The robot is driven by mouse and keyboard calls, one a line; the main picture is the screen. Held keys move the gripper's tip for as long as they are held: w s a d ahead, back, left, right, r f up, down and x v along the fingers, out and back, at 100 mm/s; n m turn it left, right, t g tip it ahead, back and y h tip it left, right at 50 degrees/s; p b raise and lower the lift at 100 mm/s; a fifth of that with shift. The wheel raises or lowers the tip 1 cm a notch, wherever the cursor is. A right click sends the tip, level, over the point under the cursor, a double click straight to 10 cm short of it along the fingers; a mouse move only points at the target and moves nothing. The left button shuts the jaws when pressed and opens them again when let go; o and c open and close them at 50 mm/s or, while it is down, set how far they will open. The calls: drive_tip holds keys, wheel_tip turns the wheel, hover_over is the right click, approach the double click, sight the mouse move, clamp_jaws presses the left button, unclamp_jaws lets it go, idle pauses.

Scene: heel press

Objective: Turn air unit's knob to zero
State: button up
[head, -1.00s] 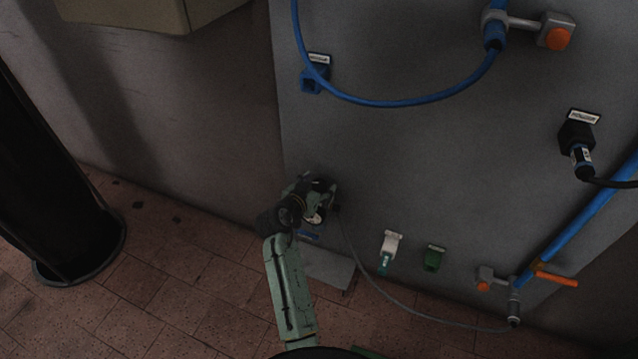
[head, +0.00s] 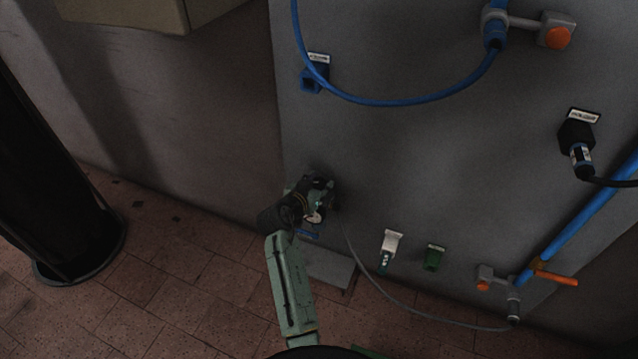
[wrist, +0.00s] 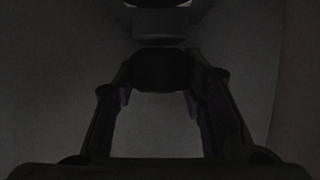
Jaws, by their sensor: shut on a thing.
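The air unit (head: 314,216) is low on the left part of the grey panel, mostly hidden behind my gripper in the head view. A pale round face and a blue label under it show. My gripper (head: 319,188) is at the unit. In the wrist view my gripper (wrist: 160,82) has its two fingers on either side of a dark knob (wrist: 160,67), shut on it. More of the air unit (wrist: 160,27) shows beyond the knob. The picture is too dark to read the knob's setting.
A thin grey hose (head: 375,286) runs from near the unit to the lower right. A white connector (head: 388,250) and a green socket (head: 433,258) are to the right. A blue pipe with an orange handle (head: 556,276) is further right. A black column (head: 60,190) stands left.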

drive_tip(key=shift+c, duration=1)
drive_tip(key=shift+y+p, duration=0.3)
drive_tip(key=shift+p, duration=0.05)
